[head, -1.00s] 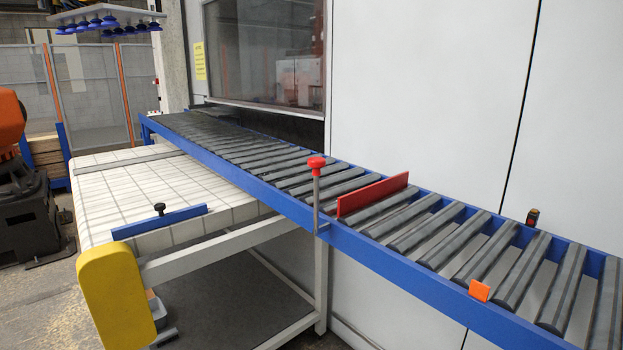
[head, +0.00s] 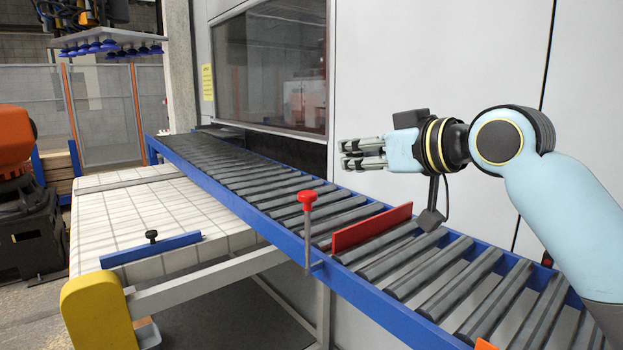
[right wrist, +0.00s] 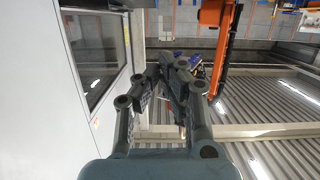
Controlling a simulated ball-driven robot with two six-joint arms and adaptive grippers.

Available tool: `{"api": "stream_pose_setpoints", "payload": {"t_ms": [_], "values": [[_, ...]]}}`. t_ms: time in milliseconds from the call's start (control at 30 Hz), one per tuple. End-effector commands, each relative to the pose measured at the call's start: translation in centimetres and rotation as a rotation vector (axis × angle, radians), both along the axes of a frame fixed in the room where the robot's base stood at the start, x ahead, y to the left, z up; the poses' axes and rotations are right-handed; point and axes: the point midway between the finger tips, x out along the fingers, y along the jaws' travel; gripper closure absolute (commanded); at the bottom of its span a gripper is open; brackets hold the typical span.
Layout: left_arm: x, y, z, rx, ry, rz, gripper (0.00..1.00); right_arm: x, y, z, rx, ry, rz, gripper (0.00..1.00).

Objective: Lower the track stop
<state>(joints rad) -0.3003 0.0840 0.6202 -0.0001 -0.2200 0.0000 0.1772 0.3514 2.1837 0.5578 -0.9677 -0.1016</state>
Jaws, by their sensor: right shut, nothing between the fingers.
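The track stop is a red plate (head: 371,227) standing upright across the grey rollers of the blue-framed roller track (head: 378,297). A red knob (head: 307,197) tops a thin grey post at the track's near side, beside the plate's left end. My right gripper (head: 342,155) is shut and empty in the head view, above the track and the red plate, apart from both and pointing left. In the right wrist view its fingers (right wrist: 178,72) show against the ceiling and wall. My left gripper is not in view.
A white-tiled table (head: 140,220) with a blue bar (head: 150,250) and black knob stands left of the track. A yellow end cover (head: 95,312) is at its front. A white cabinet wall (head: 430,60) with a window lies behind. An orange machine (head: 15,140) stands far left.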

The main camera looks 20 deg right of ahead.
Motion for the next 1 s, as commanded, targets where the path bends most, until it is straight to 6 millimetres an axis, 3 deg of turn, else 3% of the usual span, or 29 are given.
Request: {"api": "stream_pose_setpoints", "payload": {"t_ms": [433,567,900,1000], "values": [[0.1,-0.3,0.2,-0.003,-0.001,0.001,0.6,0.8,0.3,0.0,0.006,-0.001,-0.001,1.0],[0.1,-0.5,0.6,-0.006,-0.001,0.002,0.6,2.6,1.0,-0.4,0.008,0.001,0.0,1.0],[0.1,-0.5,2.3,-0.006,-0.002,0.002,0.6,9.2,3.3,-2.0,0.006,0.002,0.0,1.0],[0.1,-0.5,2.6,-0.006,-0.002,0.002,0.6,9.3,3.2,-3.9,0.0,0.005,-0.001,1.0]]}}
